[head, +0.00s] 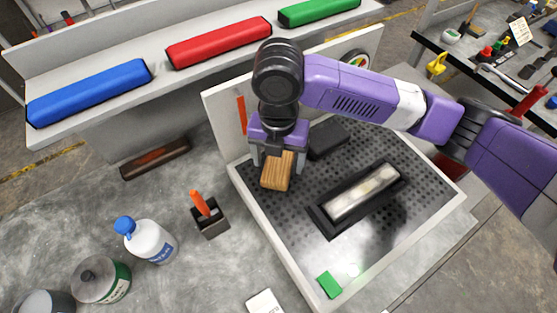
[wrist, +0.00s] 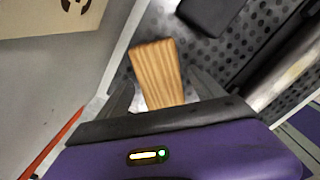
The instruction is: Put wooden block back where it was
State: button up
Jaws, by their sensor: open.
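The wooden block (head: 277,172) is light brown with visible grain and lies at the left back part of the perforated booth floor, by the booth's side wall. It also shows in the wrist view (wrist: 158,72), partly hidden at its near end by my gripper. My gripper (head: 271,160) is open just above the block in the head view. In the wrist view my gripper's fingers (wrist: 160,95) stand on either side of the block, apart from it as far as I can see. Whether the block touches the floor fully is hard to tell.
A dark block (head: 327,138) lies close to the right of the wooden block. A black frame with a light bar (head: 365,193) and a green piece (head: 329,285) are on the perforated floor (head: 300,225).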

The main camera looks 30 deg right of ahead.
aim_at(279, 163)
notch_tip(279, 163, up, 11)
jog(key=b, duration=0.1)
dwell(0.3)
dwell(0.4)
